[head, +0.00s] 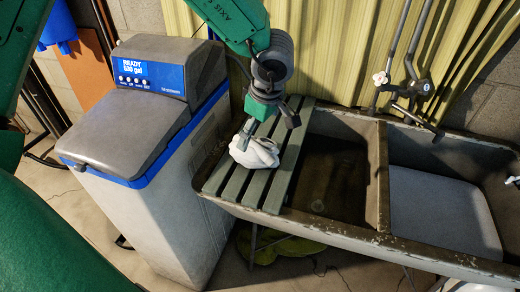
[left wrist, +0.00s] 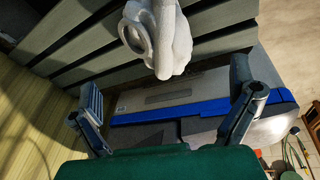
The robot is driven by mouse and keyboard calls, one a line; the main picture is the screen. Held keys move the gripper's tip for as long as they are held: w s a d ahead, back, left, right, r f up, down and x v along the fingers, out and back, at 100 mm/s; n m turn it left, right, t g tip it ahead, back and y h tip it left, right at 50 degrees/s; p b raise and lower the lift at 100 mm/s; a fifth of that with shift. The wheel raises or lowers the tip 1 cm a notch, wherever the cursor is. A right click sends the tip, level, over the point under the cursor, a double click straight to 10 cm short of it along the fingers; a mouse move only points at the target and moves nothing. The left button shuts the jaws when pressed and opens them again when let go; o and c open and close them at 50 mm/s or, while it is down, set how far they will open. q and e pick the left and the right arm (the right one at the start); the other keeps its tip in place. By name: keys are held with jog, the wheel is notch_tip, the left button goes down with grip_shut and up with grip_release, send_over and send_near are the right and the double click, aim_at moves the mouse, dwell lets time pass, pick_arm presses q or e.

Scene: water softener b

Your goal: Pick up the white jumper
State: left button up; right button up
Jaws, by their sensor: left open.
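The white jumper (head: 256,153) is a small lumpy white bundle lying on the grey-green slatted board (head: 229,188) over the left end of the sink. It also shows in the left wrist view (left wrist: 170,42) at the top middle, with a loop on its left side. My left gripper (head: 267,126) is just above and behind the bundle in the head view. Its two fingers stand wide apart in the left wrist view (left wrist: 168,98), with nothing between them. The bundle lies beyond the fingertips. I do not see my right gripper.
A grey and blue water softener (head: 130,110) with a lit display stands left of the board. The double stone sink (head: 345,225) runs to the right, with a tap (head: 412,90) behind it. A corrugated yellowish panel (head: 345,45) rises behind.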

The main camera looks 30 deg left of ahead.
aim_at(254, 143)
pick_arm(q)
jog(key=x, duration=0.6)
jog(key=shift+w+a+b, duration=0.1)
jog(key=shift+a+b, duration=0.15)
jog(key=shift+b, duration=0.05)
jog(key=x, duration=0.2)
jog(key=d+x, duration=0.1)
jog(key=x, duration=0.1)
jog(key=shift+a+f+b, duration=0.1)
jog(key=shift+f+b, duration=0.2)
jog(key=shift+f, duration=0.3)
jog(key=shift+c, duration=0.5)
jog(key=shift+a, duration=0.1)
jog(key=c, duration=1.3)
